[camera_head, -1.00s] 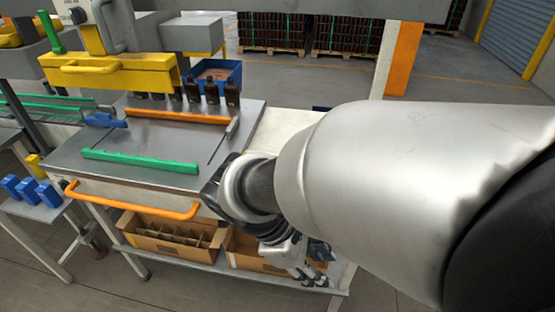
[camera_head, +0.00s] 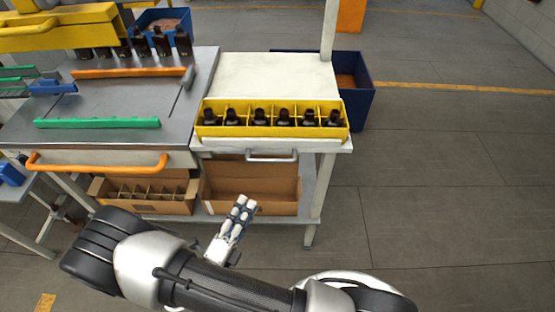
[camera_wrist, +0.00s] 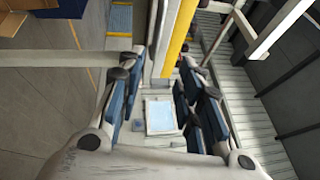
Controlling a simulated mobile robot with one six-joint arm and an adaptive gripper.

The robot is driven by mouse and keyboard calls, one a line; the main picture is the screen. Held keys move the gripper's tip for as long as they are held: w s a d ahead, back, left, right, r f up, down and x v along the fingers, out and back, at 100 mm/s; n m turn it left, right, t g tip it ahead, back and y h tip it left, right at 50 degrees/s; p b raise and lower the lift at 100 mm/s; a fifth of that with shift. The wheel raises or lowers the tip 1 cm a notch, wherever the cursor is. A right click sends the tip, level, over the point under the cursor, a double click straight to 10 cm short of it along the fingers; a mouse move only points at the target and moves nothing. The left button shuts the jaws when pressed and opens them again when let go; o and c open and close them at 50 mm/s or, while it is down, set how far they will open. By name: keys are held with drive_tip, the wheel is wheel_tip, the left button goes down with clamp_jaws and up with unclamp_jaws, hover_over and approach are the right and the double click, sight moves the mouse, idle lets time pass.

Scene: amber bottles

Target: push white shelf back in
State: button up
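The white shelf (camera_head: 342,146) sticks out at the front of the white worktop, right of the metal table. Its grey bar handle (camera_head: 272,156) is on the front edge. A yellow divided crate (camera_head: 215,131) with several dark amber bottles (camera_head: 283,117) stands on the shelf. My gripper (camera_head: 243,205) is below and in front of the handle, apart from it, before the lower cardboard box. In the wrist view, my gripper's blue-padded fingers (camera_wrist: 160,100) are spread with a gap and hold nothing. The handle cannot be made out clearly there.
Cardboard boxes (camera_head: 250,207) sit on the lower rack. The metal table (camera_head: 115,100) at left has an orange handle (camera_head: 97,168) and a green bar (camera_head: 97,122). A blue bin (camera_head: 360,97) stands behind the shelf at right. The floor at right is clear.

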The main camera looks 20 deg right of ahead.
drive_tip(key=n, duration=0.1)
drive_tip(key=b, duration=0.2)
approach(270, 159)
drive_tip(key=shift+t+y, duration=0.3)
drive_tip(key=shift+t, duration=0.1)
drive_tip(key=x, duration=0.6)
drive_tip(key=f+x, duration=0.1)
drive_tip(key=x, duration=0.3)
drive_tip(key=shift+s+d, duration=0.1)
drive_tip(key=shift+d, duration=0.1)
drive_tip(key=shift+c, duration=0.2)
clamp_jaws()
